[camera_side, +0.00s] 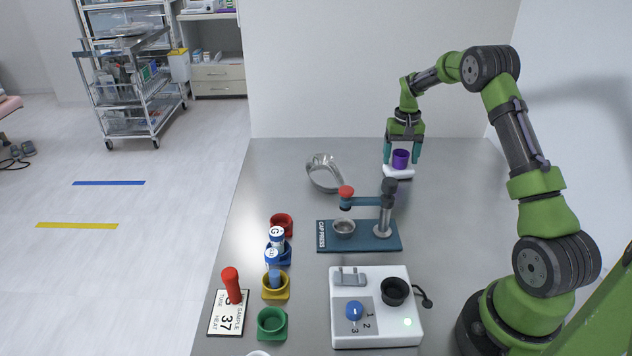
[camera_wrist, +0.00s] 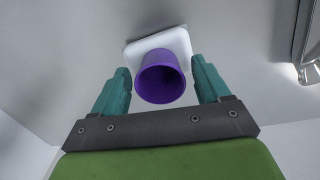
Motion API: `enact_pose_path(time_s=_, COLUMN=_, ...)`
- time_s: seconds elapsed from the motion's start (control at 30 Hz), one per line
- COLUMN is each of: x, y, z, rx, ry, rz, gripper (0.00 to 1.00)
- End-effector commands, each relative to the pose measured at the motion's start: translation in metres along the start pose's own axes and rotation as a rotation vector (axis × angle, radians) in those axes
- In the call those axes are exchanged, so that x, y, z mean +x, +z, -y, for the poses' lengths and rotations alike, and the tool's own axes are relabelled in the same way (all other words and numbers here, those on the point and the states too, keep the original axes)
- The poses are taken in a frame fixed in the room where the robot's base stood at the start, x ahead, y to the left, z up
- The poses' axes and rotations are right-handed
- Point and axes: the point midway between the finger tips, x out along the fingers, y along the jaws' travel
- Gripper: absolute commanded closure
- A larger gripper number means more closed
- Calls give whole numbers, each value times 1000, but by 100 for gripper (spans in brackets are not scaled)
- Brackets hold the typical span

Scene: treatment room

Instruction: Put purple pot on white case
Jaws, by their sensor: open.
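The purple pot (camera_side: 401,159) stands upright on the white case (camera_side: 399,173) at the far right of the table. In the wrist view the pot (camera_wrist: 161,78) shows its open top, and part of the white case (camera_wrist: 172,40) shows behind and beside it. My gripper (camera_side: 404,154) is open, with its teal fingers on either side of the pot. In the wrist view a gap shows between the pot and each finger of my gripper (camera_wrist: 161,88). The pot hides part of the case's top.
A white device (camera_side: 376,335) with a black cup and blue knob is at the front. Coloured cups, including a green one (camera_side: 272,323), line the left.

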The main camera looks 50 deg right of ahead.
Motion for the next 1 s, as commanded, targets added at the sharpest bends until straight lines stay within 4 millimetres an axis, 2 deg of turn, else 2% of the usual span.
enact_pose_path(time_s=0.17, x=-23, y=-1, z=0, rx=0, ry=-1, rz=-6, gripper=24)
enact_pose_path(time_s=0.5, x=-94, y=-1, z=0, rx=0, ry=-1, rz=-4, gripper=24)
enact_pose_path(time_s=0.77, x=-123, y=2, z=2, rx=-3, ry=-3, rz=-4, gripper=24)
enact_pose_path(time_s=0.87, x=-139, y=12, z=14, rx=-22, ry=-19, rz=-27, gripper=24)
enact_pose_path(time_s=0.97, x=-166, y=40, z=39, rx=-65, ry=-56, rz=-73, gripper=24)
enact_pose_path(time_s=1.0, x=-179, y=55, z=50, rx=-86, ry=-75, rz=-96, gripper=24)
